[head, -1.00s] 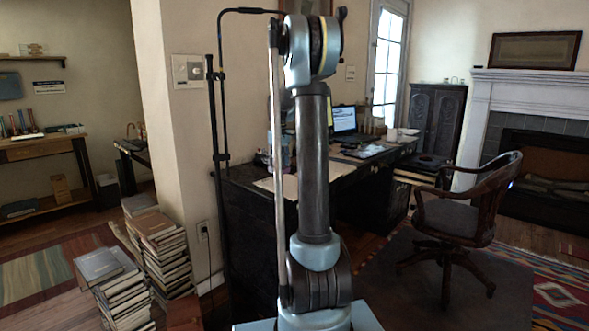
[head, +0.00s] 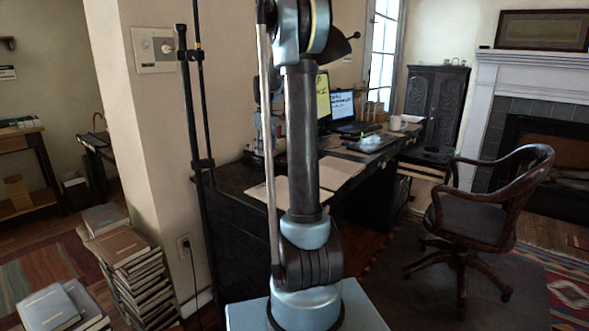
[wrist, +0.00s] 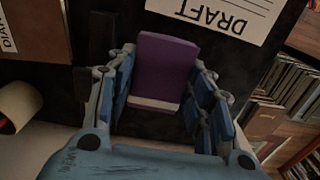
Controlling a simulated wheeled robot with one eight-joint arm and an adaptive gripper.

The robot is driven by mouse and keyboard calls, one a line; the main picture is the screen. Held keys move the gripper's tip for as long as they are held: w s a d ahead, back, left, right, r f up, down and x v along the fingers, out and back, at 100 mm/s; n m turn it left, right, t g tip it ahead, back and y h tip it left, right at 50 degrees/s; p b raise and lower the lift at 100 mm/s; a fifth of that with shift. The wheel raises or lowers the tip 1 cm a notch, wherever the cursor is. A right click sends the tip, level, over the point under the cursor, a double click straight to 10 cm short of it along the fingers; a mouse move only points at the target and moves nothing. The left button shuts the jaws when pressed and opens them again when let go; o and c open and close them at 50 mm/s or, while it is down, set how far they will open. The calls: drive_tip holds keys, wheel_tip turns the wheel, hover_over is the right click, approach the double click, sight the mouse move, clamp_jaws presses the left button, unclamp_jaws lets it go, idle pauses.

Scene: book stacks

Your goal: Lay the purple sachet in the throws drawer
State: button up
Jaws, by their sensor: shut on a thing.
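The purple sachet (wrist: 162,68) shows in the wrist view, a small purple block with a pale band at its near end. My gripper (wrist: 160,85) has a blue finger on either side of it and is shut on it. In the head view my arm stands upright in the middle, and neither the sachet nor my fingers can be made out. I cannot identify the throws drawer in either view.
A dark desk (head: 235,177) with screens and papers stands behind my arm. A wooden swivel chair (head: 470,220) is at the right, before a white fireplace (head: 490,95). Book stacks (head: 140,275) stand on the floor at left by a wall corner. A DRAFT sheet (wrist: 222,18) lies beyond my gripper.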

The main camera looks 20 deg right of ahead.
hover_over(266, 176)
drive_tip(key=f, duration=0.5)
drive_tip(key=shift+w+f, duration=0.2)
drive_tip(key=shift+f, duration=0.05)
drive_tip(key=shift+s+f, duration=0.1)
drive_tip(key=shift+f, duration=2.05)
drive_tip(key=o, duration=1)
drive_tip(key=shift+c, duration=0.2)
